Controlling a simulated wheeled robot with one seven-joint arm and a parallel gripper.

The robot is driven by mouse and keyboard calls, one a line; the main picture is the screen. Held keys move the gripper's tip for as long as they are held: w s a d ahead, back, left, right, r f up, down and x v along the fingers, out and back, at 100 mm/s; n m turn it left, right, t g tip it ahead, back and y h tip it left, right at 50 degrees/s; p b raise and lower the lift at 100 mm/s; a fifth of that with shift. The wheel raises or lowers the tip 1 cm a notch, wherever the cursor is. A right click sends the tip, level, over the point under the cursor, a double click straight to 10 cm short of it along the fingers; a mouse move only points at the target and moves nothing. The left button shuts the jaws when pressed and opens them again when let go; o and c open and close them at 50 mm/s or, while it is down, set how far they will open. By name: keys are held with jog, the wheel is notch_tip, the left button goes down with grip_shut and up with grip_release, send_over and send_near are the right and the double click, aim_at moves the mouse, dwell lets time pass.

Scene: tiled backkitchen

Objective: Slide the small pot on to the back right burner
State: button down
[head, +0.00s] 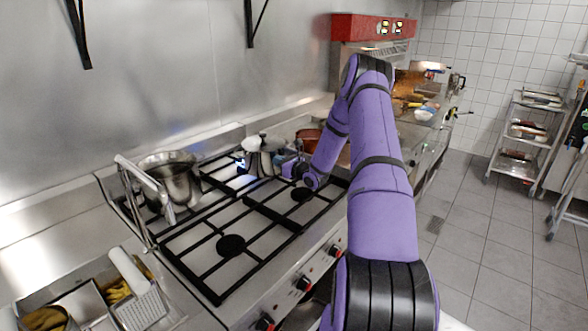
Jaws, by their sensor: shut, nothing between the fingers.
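The front right burner (302,194) and front left burner (231,245) are bare. The back right burner is not clearly visible around the pot.
A large steel pot (170,178) stands at the back left of the stove beside a faucet-like pipe (147,185). A reddish-brown pot (308,138) is beyond my arm. A grater (138,298) and food bins are at front left. The front grates are clear.

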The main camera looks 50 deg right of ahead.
aim_at(261, 154)
jog(key=w, duration=1)
jog(key=shift+a, duration=0.35)
